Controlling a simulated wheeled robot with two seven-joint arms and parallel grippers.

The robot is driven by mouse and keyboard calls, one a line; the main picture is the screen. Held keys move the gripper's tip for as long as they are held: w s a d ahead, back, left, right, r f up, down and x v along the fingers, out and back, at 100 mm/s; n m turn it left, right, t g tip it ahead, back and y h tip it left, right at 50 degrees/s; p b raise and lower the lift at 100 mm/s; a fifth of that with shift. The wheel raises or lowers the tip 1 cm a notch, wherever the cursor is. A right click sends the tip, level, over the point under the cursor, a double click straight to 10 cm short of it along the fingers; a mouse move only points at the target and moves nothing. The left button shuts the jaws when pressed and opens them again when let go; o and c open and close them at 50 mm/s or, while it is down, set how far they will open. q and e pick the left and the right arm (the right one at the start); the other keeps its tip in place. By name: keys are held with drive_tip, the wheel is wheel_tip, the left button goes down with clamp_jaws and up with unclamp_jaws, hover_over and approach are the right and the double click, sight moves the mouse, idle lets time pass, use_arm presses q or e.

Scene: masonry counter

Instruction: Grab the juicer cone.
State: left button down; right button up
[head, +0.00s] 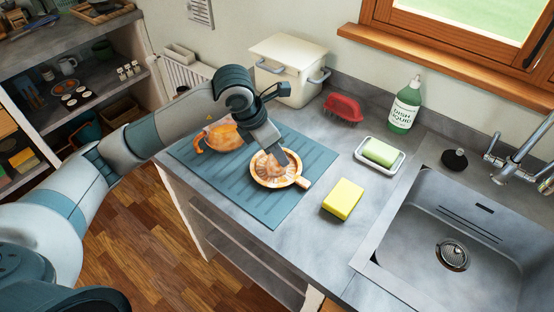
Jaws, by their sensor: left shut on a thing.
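The juicer cone (267,180), a round cream-and-orange piece with a ridged middle and a short handle at its lower right, is over the right part of the blue ribbed mat (285,212). My left gripper (282,158) reaches down over it from above and is shut on it. The fingertips are small and partly lost against the cone. I cannot tell whether the cone touches the mat. An orange and cream jug-like piece (222,135) stands on the mat behind my left wrist, partly hidden by it. My right gripper is not in view.
To the right are a yellow sponge (343,199), a soap dish (360,154) with green soap (380,152), a red brush (342,107), a green dish-liquid bottle (404,108), a black stopper (455,160) and the sink (430,215). A cream lidded bin (287,75) stands behind the mat.

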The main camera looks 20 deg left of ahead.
use_arm(q)
drive_tip(key=shift+r, duration=0.1)
drive_tip(key=shift+r+p, duration=0.3)
drive_tip(key=shift+r, duration=0.3)
drive_tip(key=r, duration=0.1)
drive_tip(key=r+p, duration=0.1)
drive_tip(key=r, duration=0.1)
drive_tip(key=shift+s+d+r, duration=0.25)
drive_tip(key=shift+d, duration=0.1)
drive_tip(key=s+d+r+p, duration=0.3)
drive_tip(key=s+d+r, duration=0.3)
drive_tip(key=s+d, duration=0.1)
drive_tip(key=shift+s+d+p, duration=0.25)
drive_tip(key=shift+d+p, duration=0.1)
drive_tip(key=shift+d, duration=0.05)
